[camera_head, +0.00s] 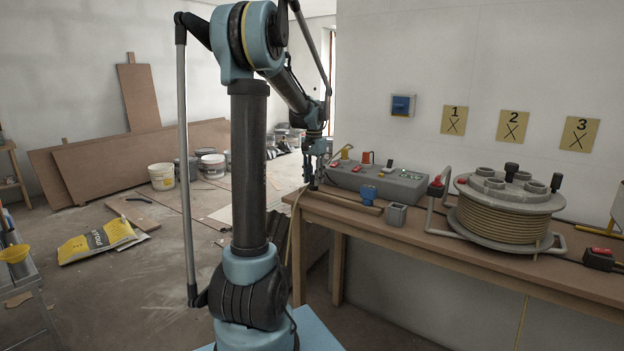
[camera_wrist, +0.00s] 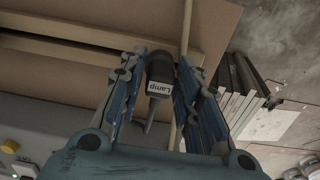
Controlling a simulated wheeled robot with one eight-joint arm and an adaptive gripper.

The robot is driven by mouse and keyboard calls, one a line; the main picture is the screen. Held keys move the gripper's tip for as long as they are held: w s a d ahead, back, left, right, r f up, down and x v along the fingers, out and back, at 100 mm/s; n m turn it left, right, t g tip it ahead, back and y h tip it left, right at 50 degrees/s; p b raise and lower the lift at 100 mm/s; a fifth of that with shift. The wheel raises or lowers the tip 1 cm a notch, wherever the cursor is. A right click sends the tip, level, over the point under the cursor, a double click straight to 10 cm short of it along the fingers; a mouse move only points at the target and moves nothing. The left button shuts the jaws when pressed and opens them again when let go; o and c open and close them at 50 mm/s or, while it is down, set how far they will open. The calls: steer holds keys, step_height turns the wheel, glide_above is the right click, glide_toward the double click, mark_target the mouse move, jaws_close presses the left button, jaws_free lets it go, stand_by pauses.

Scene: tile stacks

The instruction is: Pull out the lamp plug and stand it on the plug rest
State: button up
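The lamp plug (camera_wrist: 160,72), dark with a white "Lamp" label, is between the two fingers of my gripper (camera_wrist: 161,85) in the wrist view. In the head view my gripper (camera_head: 313,178) is at the left end of the grey socket box (camera_head: 378,183), near the table's left end; the plug is too small to make out there. A small grey open-topped block (camera_head: 396,216) stands at the table's front edge. I cannot tell for sure whether it is the plug rest.
A blue piece (camera_head: 368,194) stands in front of the socket box beside a wooden strip (camera_head: 342,201). A cable reel (camera_head: 505,215) fills the right of the wooden table (camera_head: 470,254). Cards numbered 1 to 3 hang on the wall.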

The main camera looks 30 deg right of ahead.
steer(key=shift+r, duration=0.15)
steer(key=shift+r, duration=2.9)
steer(key=shift+r, duration=0.1)
step_height(320, 180, up, 12)
steer(key=shift+a, duration=0.15)
